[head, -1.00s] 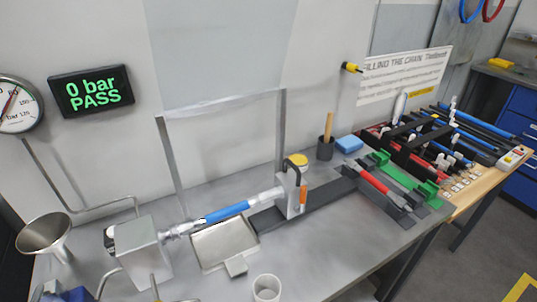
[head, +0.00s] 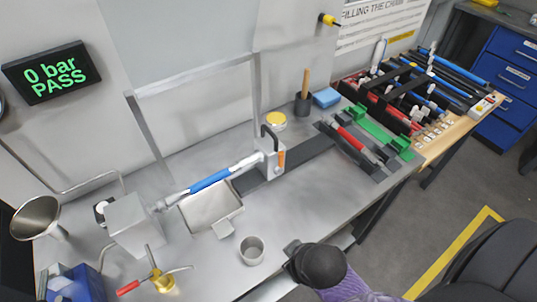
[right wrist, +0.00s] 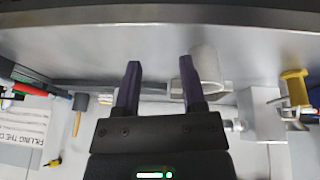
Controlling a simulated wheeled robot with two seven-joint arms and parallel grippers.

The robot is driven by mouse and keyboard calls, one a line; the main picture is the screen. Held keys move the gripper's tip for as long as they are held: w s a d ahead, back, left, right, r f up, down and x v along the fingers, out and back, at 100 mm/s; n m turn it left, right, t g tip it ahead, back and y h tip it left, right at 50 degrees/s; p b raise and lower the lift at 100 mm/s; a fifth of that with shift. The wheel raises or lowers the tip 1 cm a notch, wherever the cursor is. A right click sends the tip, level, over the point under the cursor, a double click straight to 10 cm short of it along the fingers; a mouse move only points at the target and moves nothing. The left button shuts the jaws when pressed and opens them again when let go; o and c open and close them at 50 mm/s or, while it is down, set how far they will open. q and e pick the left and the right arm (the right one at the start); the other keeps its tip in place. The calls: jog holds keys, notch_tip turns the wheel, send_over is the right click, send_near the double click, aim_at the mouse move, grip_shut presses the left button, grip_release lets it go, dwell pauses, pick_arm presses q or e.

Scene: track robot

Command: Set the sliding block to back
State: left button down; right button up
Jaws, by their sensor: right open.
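The sliding block (head: 271,164) is a grey upright block with a black curved handle on top and an orange strip on its right side. My left gripper is out of view.
A grey cup (head: 252,251) stands just left of my right gripper; it also shows in the right wrist view (right wrist: 210,70). A metal tray (head: 228,210) lies behind it. A brass valve (head: 160,281) is at front left.

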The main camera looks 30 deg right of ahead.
jog(key=w+d+r+n+t+h, duration=0.25)
jog(key=w+r+t, duration=0.25)
jog(key=w+r, duration=0.25)
jog(key=n+t, duration=0.5)
jog(key=t, duration=0.1)
send_near(269, 133)
jog(key=shift+y, duration=0.25)
jog(key=b+x, duration=0.1)
jog(key=x, duration=0.4)
jog(key=b+x, duration=0.1)
jog(key=x, duration=0.4)
jog(key=shift+w+d, duration=0.25)
jog(key=shift+w, duration=0.05)
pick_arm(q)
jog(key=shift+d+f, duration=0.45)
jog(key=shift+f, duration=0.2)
pick_arm(e)
grip_shut()
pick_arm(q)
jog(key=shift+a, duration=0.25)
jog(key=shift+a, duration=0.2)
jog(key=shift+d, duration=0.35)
